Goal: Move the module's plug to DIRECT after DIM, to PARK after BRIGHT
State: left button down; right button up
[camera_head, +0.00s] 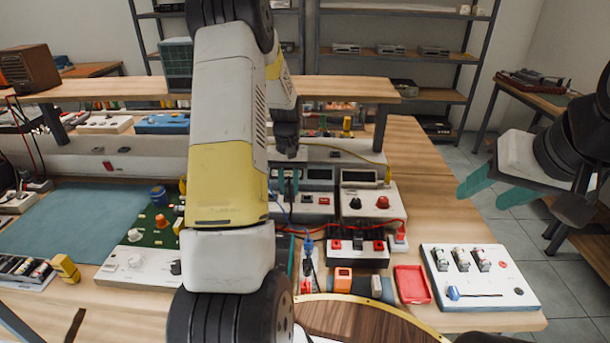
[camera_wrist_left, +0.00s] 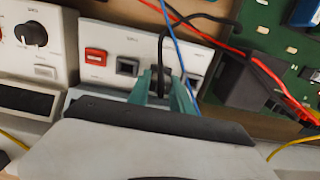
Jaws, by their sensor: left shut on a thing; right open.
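My left gripper (camera_head: 287,182) is mostly hidden behind my own arm in the head view. The left wrist view shows its teal fingers (camera_wrist_left: 166,92) shut on a black plug (camera_wrist_left: 160,80) with a black cable, at the front of a white module (camera_wrist_left: 112,40). I cannot tell whether the plug is seated. The module's panel has a red switch (camera_wrist_left: 95,57) and a dark square part (camera_wrist_left: 127,66); its labels are too small to read. The module also shows in the head view (camera_head: 318,212). My right gripper (camera_head: 476,192) is open and empty, right of the bench, above the floor.
A power supply with a red knob (camera_head: 382,202) stands beside the module. Red, blue and black leads cross nearby. A green board (camera_head: 155,228) lies left.

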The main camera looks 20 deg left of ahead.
pick_arm(q)
jog(key=shift+f, duration=0.45)
dwell(2.0)
jog(key=c, duration=1.1)
grip_release()
jog(key=shift+r, duration=0.1)
jog(key=shift+w+r, duration=0.15)
jog(key=shift+r, duration=6.2)
